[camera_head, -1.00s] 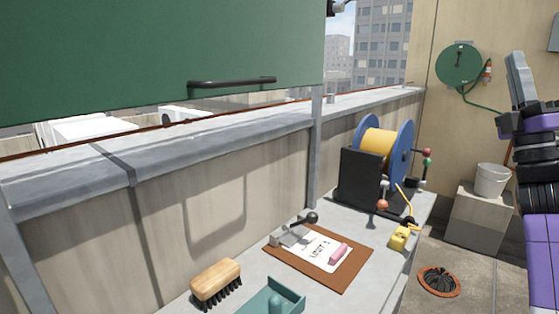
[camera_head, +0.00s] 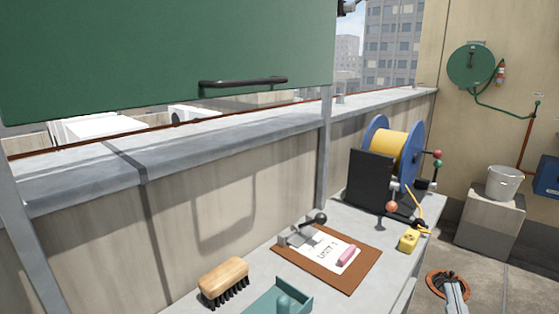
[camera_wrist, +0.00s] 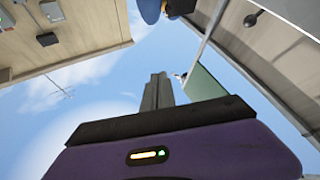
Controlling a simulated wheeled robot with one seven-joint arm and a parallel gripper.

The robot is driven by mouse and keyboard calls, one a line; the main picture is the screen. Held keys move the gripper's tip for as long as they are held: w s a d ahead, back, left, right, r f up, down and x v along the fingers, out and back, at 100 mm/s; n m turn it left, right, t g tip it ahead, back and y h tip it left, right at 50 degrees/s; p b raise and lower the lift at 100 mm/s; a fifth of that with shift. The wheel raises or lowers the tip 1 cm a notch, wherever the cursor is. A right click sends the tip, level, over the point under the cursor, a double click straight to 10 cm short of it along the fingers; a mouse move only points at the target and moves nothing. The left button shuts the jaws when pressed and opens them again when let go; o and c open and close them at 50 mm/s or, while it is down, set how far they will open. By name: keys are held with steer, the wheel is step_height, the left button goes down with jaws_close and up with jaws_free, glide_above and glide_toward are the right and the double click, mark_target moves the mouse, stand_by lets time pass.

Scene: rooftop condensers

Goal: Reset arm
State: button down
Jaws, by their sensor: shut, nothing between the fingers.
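My gripper (camera_head: 456,292) shows only as grey fingers at the lower right edge of the head view, over the floor and right of the bench. In the wrist view the fingers (camera_wrist: 157,92) are together, with nothing between them, against the sky. My purple wrist fills the bottom of that view. The rest of the arm is out of the head view.
The grey bench (camera_head: 245,262) holds a wooden brush (camera_head: 224,275), a clipboard (camera_head: 350,276), a teal tray (camera_head: 301,297), a cable reel (camera_head: 392,147) and a yellow block (camera_head: 408,241). A green panel (camera_head: 150,50) hangs above. A bucket (camera_head: 503,183) stands on a block at right.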

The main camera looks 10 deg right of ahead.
steer(key=s+a+f+g+y, duration=0.25)
steer(key=s+a+f, duration=0.25)
steer(key=s, duration=0.4)
steer(key=s+a+f+g+y, duration=0.25)
steer(key=s+a+f, duration=0.25)
steer(key=s, duration=0.5)
steer(key=s+a+f+g+y, duration=0.25)
steer(key=s+a+f, duration=0.2)
steer(key=s, duration=0.45)
step_height(320, 180, up, 13)
steer(key=p, duration=1.3)
steer(key=shift+a+r, duration=0.15)
steer(key=shift+a, duration=0.15)
steer(key=shift+g, duration=0.25)
